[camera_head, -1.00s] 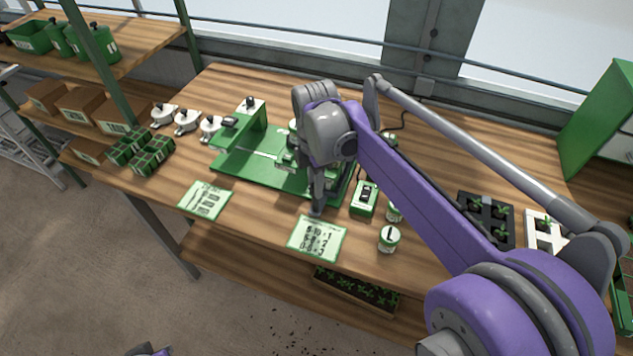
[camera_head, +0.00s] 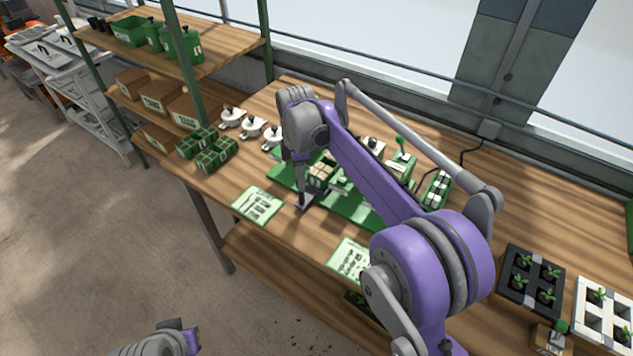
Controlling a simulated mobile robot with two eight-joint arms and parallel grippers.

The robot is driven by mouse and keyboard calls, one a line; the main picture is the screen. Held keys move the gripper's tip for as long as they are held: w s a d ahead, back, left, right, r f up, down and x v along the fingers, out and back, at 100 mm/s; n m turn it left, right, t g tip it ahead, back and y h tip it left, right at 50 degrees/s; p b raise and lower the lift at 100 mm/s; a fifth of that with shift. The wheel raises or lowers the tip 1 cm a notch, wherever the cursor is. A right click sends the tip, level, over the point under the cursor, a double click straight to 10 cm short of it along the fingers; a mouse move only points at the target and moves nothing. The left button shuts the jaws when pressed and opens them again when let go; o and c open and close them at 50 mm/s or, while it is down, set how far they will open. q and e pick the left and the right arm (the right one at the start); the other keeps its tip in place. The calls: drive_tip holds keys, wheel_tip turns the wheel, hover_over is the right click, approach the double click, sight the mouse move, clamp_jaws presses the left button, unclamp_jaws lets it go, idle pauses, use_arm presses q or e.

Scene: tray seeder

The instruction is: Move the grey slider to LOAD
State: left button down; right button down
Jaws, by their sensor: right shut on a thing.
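The green tray seeder (camera_head: 357,208) stands on the wooden bench, largely covered by my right arm. My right gripper (camera_head: 304,203) points down at the front left part of its green base. It is shut on the grey slider (camera_head: 318,191), of which only a small grey part shows beside the fingers. A tray with brown cells (camera_head: 322,171) sits just behind the gripper. Any LOAD marking is too small or hidden to read. My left gripper (camera_head: 191,339) shows only in part at the bottom edge, away from the bench, and its fingers are unclear.
White-and-black dispensers (camera_head: 252,128) and green cell blocks (camera_head: 216,158) stand to the left. A printed card (camera_head: 258,205) lies in front of the gripper, another card (camera_head: 350,260) further right. A black seedling tray (camera_head: 530,279) is at the right. The bench between it and the seeder is mostly clear.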

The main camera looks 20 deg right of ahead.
drive_tip(key=shift+w+a, duration=0.45)
drive_tip(key=shift+w, duration=0.1)
drive_tip(key=c, duration=0.6)
unclamp_jaws()
drive_tip(key=shift+r, duration=0.15)
wheel_tip(320, 180, up, 11)
drive_tip(key=shift+f+p, duration=0.2)
drive_tip(key=shift+p, duration=0.35)
drive_tip(key=shift+s, duration=0.1)
